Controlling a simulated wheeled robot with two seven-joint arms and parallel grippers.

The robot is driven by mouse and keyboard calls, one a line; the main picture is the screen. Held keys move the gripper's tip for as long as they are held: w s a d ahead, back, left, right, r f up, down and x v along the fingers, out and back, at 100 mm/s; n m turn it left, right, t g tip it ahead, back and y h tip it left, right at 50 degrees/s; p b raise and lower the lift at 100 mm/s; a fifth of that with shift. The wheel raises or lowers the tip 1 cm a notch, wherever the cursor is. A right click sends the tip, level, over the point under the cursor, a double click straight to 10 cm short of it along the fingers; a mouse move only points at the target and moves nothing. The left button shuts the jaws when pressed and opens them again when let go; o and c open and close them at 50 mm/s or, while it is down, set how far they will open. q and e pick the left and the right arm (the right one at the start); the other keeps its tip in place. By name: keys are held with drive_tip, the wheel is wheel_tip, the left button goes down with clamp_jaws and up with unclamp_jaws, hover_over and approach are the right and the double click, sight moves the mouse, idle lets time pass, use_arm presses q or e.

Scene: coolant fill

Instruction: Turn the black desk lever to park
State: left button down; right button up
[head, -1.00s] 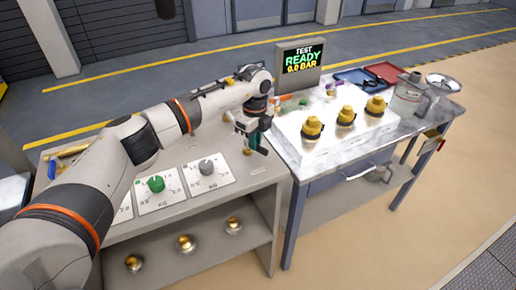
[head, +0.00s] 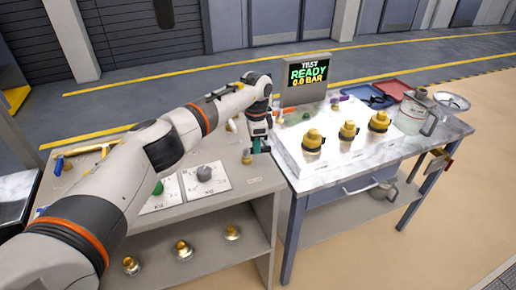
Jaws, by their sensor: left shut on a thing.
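My left gripper (head: 257,143) is at the right end of the grey desk (head: 225,206), pointing down. It is shut on a small dark piece that looks like the black desk lever (head: 264,149); the gripper hides most of it, so I cannot tell the lever's angle. A brass fitting (head: 247,157) stands just left of the fingers. My right gripper is not in view.
To the right, a table holds a white block with yellow-capped fittings (head: 312,140), a screen (head: 308,73) reading READY 0.0 BAR, and a clear jug (head: 413,112).

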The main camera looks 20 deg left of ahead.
use_arm(q)
drive_tip(key=shift+w+r+n, duration=0.1)
drive_tip(key=shift+w+n, duration=0.05)
drive_tip(key=shift+n, duration=0.55)
drive_tip(key=shift+w+a+n+p, duration=0.2)
drive_tip(key=shift+n+p, duration=0.1)
drive_tip(key=shift+n, duration=0.4)
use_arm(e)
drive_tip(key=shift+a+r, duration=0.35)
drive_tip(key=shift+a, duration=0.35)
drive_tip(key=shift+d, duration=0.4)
use_arm(q)
drive_tip(key=c, duration=1.5)
unclamp_jaws()
drive_tip(key=shift+o, duration=0.2)
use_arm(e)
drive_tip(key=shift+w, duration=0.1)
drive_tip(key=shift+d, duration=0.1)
